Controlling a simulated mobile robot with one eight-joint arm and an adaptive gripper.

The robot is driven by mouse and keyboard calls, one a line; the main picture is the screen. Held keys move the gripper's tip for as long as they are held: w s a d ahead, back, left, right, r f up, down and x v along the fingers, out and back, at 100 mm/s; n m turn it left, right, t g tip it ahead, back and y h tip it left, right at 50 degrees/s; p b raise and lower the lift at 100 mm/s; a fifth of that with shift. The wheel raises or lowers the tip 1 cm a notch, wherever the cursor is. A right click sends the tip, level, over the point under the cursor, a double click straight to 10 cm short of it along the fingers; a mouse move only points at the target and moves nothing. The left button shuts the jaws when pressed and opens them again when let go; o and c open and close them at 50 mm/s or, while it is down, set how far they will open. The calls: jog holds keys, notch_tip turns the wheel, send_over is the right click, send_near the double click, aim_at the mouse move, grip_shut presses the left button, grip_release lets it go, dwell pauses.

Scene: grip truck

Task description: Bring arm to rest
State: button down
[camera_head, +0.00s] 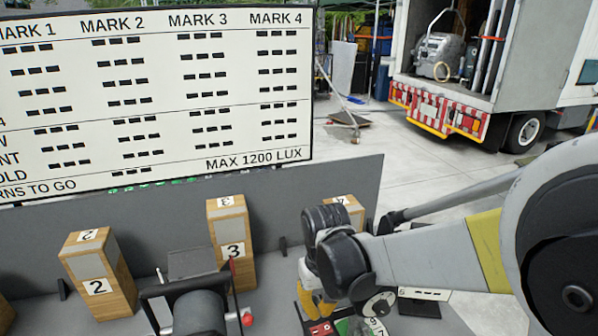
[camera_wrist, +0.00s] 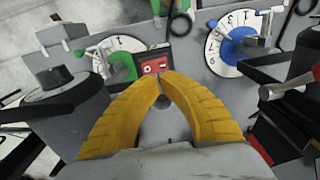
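My gripper (camera_head: 318,304) hangs at the end of my arm in the head view, low over the grey bench. In the wrist view my gripper (camera_wrist: 162,76) shows two yellow ridged fingers with their tips together, and nothing is seen between them. A small red panel (camera_wrist: 155,66) with round white marks lies just beyond the fingertips. The same red panel (camera_head: 320,329) is partly visible below my gripper in the head view. I cannot tell whether the fingertips touch it.
Dials with a green hub (camera_wrist: 122,67) and a blue hub (camera_wrist: 238,45) lie close beyond my gripper. Numbered wooden blocks (camera_head: 99,275) stand on the bench to the left. A large board (camera_head: 150,95) rises behind. An open truck (camera_head: 470,75) stands on the paving.

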jog(key=s+d+f+m+t+b, duration=0.3)
jog(key=s+d+t+b, duration=0.3)
jog(key=s+d+b, duration=0.4)
jog(key=d+b, duration=0.3)
jog(key=b, duration=0.2)
jog(key=shift+s+f+t, duration=0.2)
jog(key=shift+s+t, duration=0.2)
